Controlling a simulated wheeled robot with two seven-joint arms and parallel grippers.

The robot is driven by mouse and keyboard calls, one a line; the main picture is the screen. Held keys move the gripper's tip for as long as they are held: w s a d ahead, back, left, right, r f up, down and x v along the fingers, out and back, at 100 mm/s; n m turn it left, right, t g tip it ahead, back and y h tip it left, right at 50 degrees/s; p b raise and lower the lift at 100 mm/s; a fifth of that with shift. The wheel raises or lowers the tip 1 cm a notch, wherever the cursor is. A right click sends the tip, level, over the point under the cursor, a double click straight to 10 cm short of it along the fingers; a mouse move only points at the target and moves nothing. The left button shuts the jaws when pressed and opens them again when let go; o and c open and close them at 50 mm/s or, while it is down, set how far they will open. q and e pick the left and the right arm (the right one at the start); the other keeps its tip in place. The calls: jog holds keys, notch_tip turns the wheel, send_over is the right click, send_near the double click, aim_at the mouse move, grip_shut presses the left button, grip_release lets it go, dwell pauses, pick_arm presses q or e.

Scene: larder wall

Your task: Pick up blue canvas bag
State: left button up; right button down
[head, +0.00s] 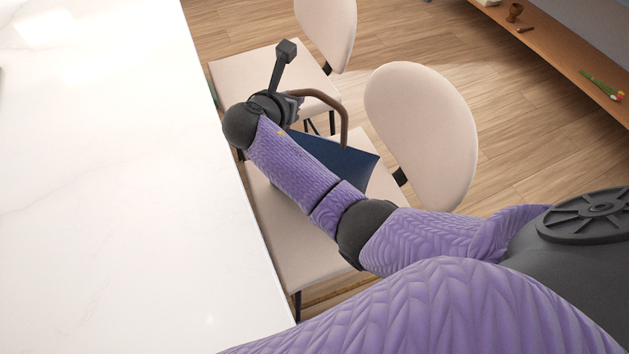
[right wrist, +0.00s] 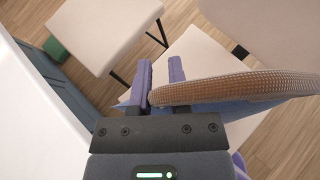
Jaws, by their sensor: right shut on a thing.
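The blue canvas bag (head: 345,160) is over the near cream chair in the head view, partly hidden behind my right arm. Its brown curved handle (head: 343,115) arches above it. My right gripper (head: 292,103) is at the handle's left part, beside the white counter. In the right wrist view the gripper (right wrist: 161,80) is shut on the handle (right wrist: 235,88), which crosses by the purple fingers and runs right. A strip of the blue body (right wrist: 207,110) shows below the handle. I cannot tell whether the bag touches the seat. My left gripper is not in view.
The white counter (head: 110,190) fills the left side. The near chair (head: 422,120) and a second chair (head: 235,78) stand along its edge. A wooden shelf (head: 560,45) with small items is at the upper right. Open wood floor lies between.

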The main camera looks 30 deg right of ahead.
dwell(0.8)
notch_tip(320, 180, up, 10)
jog(key=p, duration=0.4)
jog(key=shift+r, duration=0.1)
